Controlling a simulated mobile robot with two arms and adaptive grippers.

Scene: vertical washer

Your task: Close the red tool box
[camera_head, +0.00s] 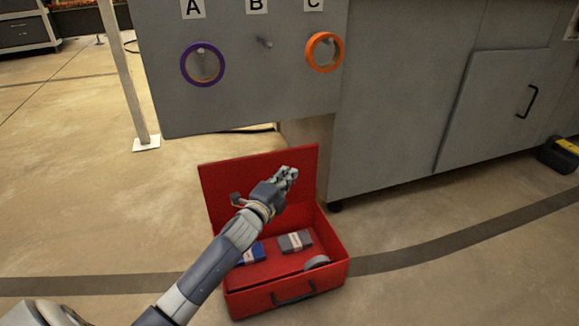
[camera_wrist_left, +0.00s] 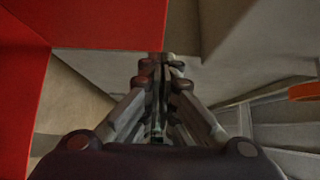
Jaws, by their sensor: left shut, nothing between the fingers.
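The red tool box (camera_head: 285,291) stands on the floor with its lid (camera_head: 226,178) raised upright at the back. Inside the box lie a blue item (camera_head: 250,253), a grey item (camera_head: 296,241) and a round grey item (camera_head: 316,262). My left gripper (camera_head: 291,174) is shut and empty, in front of the lid's upper right part in the head view. In the left wrist view the closed fingers (camera_wrist_left: 162,68) point toward the lid's edge, with the red lid (camera_wrist_left: 100,22) at upper left. Contact with the lid cannot be told. My right gripper is not in view.
A grey machine (camera_head: 400,120) stands behind the box. Its panel holds a purple ring (camera_head: 187,75) at A, a bare peg (camera_head: 264,43) at B and an orange ring (camera_head: 313,63) at C. A thin post (camera_head: 125,75) stands left. Floor around the box is clear.

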